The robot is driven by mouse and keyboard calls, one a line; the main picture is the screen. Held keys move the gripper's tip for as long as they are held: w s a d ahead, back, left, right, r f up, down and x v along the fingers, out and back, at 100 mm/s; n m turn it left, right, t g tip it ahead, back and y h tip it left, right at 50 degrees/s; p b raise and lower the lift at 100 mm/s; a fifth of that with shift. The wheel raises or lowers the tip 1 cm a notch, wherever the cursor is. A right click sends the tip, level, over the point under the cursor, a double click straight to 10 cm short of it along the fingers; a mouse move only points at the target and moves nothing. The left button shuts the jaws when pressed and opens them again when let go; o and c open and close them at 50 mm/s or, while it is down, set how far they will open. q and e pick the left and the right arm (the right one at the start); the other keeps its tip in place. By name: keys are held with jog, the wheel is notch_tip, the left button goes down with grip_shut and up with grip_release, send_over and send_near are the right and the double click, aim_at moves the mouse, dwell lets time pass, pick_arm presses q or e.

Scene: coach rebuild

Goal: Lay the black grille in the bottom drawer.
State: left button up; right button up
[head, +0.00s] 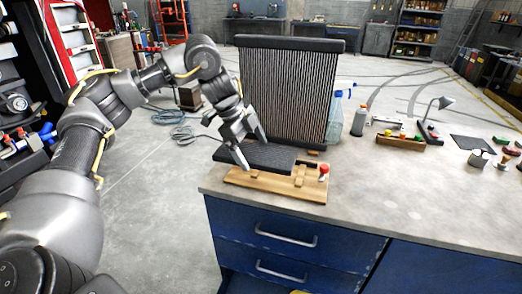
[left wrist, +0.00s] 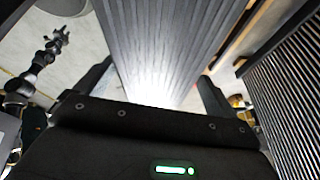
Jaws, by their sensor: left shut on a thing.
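The black grille (head: 262,156) is a flat, ribbed dark panel above a wooden fixture at the bench's near left corner; I cannot tell whether it touches the fixture. My left gripper (head: 246,152) is shut on its left part. The grille (left wrist: 165,45) fills the upper middle of the left wrist view, between the fingers. Anything below is mostly cut off by the picture edge. My right gripper (left wrist: 58,42) is small and dark in the left wrist view.
The wooden fixture (head: 250,186) has a red knob (head: 323,169). A tall ribbed radiator (head: 290,95) stands right behind the grille. A bottle (head: 361,120), wooden tray (head: 397,140) and lamp (head: 436,112) stand farther right. The front right benchtop (head: 400,190) is clear.

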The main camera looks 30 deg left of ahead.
pick_arm(q)
jog(key=shift+s+r, duration=0.25)
jog(key=shift+s, duration=0.25)
